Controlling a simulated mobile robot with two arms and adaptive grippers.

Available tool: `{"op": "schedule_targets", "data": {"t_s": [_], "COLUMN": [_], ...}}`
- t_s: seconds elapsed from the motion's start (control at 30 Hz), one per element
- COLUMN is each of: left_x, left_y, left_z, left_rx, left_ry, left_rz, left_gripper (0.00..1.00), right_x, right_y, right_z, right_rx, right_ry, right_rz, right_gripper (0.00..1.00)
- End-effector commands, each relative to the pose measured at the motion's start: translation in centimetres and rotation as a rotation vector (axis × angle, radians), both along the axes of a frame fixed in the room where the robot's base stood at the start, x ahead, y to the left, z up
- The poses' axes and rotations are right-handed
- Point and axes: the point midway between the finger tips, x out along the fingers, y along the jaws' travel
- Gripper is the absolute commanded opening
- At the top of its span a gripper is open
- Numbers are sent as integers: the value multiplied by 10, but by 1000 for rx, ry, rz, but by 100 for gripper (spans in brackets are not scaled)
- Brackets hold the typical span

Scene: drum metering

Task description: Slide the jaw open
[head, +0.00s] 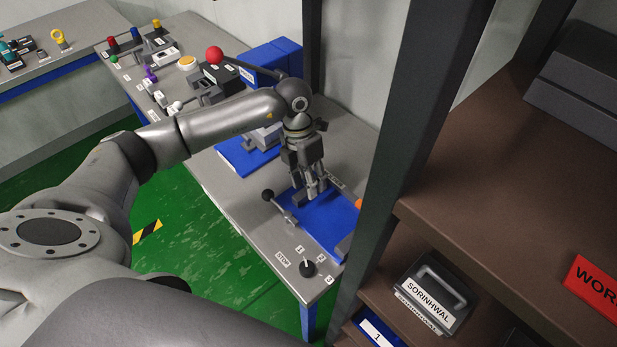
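A blue base plate (335,224) lies on the grey bench below my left gripper. A lever with a black ball knob (267,195) sticks out from its left side. My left gripper (314,192) points down over the far left part of the blue plate. Its fingers are close to grey parts there, and I cannot tell whether they touch. The jaw cannot be clearly made out; the gripper covers part of that spot. Whether the fingers are open or shut is unclear. My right gripper is not in view.
A selector knob (307,268) marked STOP, 1, 2, 3 sits at the bench's near corner. A red ball knob (214,55) and blue boxes (272,57) stand farther back. A dark post (408,130) and brown shelf (480,190) rise close on the right.

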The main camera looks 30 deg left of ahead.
Motion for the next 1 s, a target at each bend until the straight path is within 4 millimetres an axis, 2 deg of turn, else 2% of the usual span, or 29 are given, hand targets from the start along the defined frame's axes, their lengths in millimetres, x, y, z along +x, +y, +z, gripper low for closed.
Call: {"op": "schedule_targets", "data": {"t_s": [0.17,0.47,0.77,1.0], "left_x": [0,0,1,12], "left_y": [0,0,2,34], "left_z": [0,0,0,-4], "left_rx": [0,0,1,4], "left_ry": [0,0,0,-1], "left_rz": [0,0,1,5], "left_gripper": [38,0,0,0], "right_x": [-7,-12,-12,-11], "right_y": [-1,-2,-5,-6], "right_z": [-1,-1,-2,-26], "right_rx": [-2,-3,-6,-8], "right_ry": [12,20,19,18], "right_rz": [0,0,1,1], "right_gripper": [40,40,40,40]}}
